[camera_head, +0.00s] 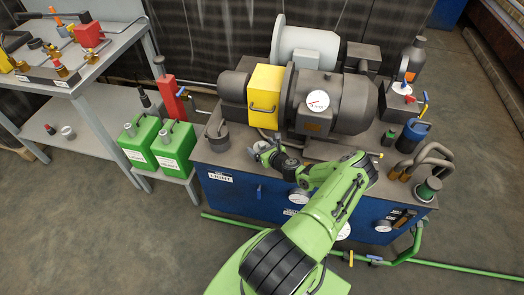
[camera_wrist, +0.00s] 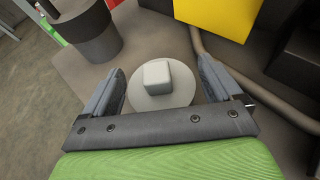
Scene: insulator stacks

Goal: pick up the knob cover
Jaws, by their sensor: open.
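The knob cover (camera_wrist: 158,80) looks like a pale grey round disc with a small block-shaped knob standing on its middle. It lies on the grey bench top in the wrist view. My gripper (camera_wrist: 160,88) is open, with one finger on each side of the knob and nothing held. A gap shows between each finger and the knob; I cannot tell how far above the disc the fingertips are. In the head view my gripper (camera_head: 262,149) is low over the front left of the bench, and the cover is mostly hidden there.
A dark grey cylindrical pot (camera_head: 217,135) stands just left of my gripper. A yellow box (camera_head: 264,96) and a large grey motor (camera_head: 335,105) stand behind it. A pipe (camera_wrist: 225,75) runs along the bench right of the cover. Green canisters (camera_head: 172,147) stand farther left.

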